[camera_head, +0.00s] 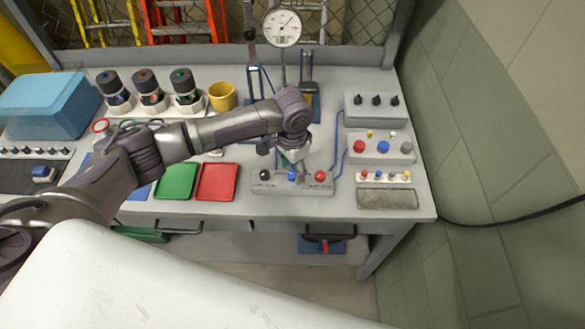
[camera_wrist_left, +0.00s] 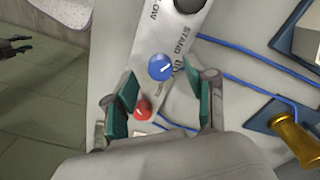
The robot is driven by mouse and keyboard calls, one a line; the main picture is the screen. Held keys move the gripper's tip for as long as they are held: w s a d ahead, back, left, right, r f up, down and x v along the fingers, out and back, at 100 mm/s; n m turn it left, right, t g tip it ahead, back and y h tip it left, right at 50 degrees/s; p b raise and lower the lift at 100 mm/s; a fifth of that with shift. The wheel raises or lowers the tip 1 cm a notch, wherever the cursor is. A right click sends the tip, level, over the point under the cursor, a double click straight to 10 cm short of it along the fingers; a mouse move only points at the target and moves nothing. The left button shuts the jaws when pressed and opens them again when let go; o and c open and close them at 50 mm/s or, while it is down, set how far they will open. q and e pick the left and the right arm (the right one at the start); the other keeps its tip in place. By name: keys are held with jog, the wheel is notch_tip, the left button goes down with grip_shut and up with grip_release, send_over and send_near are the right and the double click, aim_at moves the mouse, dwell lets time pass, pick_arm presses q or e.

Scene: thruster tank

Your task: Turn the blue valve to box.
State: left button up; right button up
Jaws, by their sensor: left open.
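A low grey panel (camera_head: 262,187) near the table's front edge carries a black knob (camera_head: 265,174), a blue knob (camera_head: 292,175) and a red knob (camera_head: 320,176) in a row. My left gripper (camera_head: 296,166) is above this panel, pointing down near the blue knob. In the left wrist view its two green-padded fingers (camera_wrist_left: 163,103) are spread wide and hold nothing. The red knob (camera_wrist_left: 142,108) shows between them, and the blue knob (camera_wrist_left: 160,66) lies just beyond the fingertips. I cannot tell any contact.
Another panel (camera_head: 365,156) at the right has red, blue and grey knobs. Red (camera_head: 217,182) and green (camera_head: 176,181) trays lie to the left. A dial gauge (camera_head: 283,27) stands behind. Blue cables (camera_wrist_left: 265,90) run beside the panel. A dark shape at the wrist view's left is unclear.

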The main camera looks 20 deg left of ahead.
pick_arm(q)
jog(key=shift+f, duration=0.95)
jog(key=shift+c, duration=0.3)
grip_shut()
jog(key=shift+r, duration=0.1)
